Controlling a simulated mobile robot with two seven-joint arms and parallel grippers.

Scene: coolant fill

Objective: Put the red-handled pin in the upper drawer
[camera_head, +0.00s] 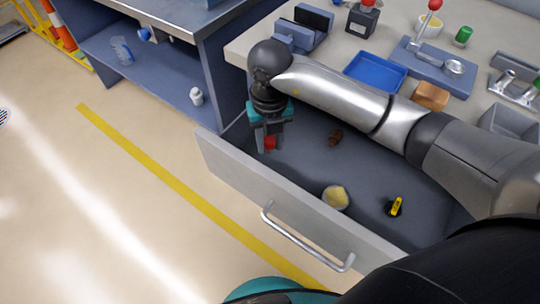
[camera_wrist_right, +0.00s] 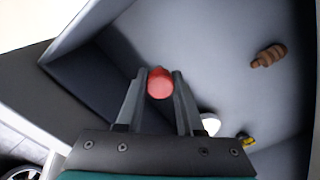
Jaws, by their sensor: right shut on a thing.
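The red-handled pin (camera_head: 270,143) shows as a red knob between the fingers of my right gripper (camera_head: 268,146). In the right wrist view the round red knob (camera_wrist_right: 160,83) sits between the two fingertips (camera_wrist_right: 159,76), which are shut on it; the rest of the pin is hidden. The upper drawer (camera_head: 239,172) is pulled open, with a silver bar handle on its front. My right gripper points down over the drawer's left end, near its front wall. I cannot tell whether the pin touches the drawer floor. My left gripper's fingers are not in view.
In the drawer lie a brown object (camera_head: 335,137), a round tub with yellowish content (camera_head: 335,197) and a yellow-black item (camera_head: 396,207). The drawer floor between them is bare. Above is a worktop with a blue tray (camera_head: 375,72) and a lever fixture (camera_head: 432,68).

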